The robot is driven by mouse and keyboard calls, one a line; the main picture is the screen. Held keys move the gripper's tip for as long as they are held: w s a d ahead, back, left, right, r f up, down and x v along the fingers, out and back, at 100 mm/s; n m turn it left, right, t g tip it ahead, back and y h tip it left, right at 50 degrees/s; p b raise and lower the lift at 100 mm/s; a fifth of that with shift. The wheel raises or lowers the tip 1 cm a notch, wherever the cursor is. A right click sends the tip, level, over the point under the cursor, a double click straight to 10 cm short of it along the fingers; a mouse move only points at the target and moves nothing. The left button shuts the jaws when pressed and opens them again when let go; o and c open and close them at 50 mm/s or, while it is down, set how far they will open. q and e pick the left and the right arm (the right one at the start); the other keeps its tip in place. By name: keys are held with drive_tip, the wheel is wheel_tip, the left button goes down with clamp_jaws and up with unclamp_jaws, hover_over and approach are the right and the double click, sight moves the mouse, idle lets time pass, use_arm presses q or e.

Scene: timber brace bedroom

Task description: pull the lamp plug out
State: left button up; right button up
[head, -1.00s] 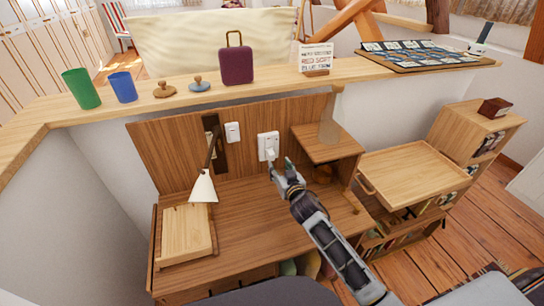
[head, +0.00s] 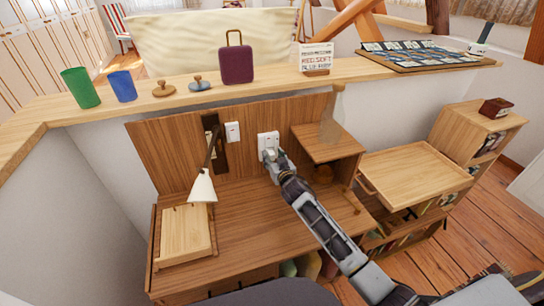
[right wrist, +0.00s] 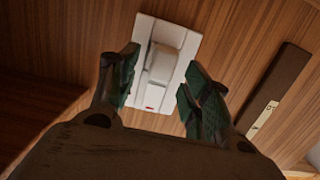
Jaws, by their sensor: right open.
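The white wall socket (head: 267,138) is on the wooden back panel above the desk. In the right wrist view the socket plate (right wrist: 180,36) carries a white plug (right wrist: 161,66) standing out from it, with a small red mark below. My right gripper (head: 271,155) is at the socket; the right wrist view shows its two dark green fingertips (right wrist: 155,85) open, one on each side of the plug, with gaps between. The lamp (head: 203,186) with its white shade stands on the left of the desk. My left gripper is not in view.
A white switch (head: 232,132) and a dark strip (head: 215,142) are on the panel left of the socket. A small wooden shelf (head: 327,142) juts out close to the right. A wooden box (head: 186,232) is on the desk's left; the desk's middle is bare.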

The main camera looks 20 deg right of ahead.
drive_tip(key=shift+w+f, duration=0.15)
drive_tip(key=shift+w, duration=0.75)
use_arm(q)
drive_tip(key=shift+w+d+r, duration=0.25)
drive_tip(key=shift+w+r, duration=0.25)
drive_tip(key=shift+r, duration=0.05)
use_arm(e)
clamp_jaws()
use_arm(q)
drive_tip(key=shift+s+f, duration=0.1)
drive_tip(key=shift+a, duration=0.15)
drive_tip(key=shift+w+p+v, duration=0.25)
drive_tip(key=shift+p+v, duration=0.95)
use_arm(e)
drive_tip(key=s, duration=0.7)
idle(1.9)
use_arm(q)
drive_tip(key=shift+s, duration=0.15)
use_arm(e)
drive_tip(key=shift+s+d, duration=0.1)
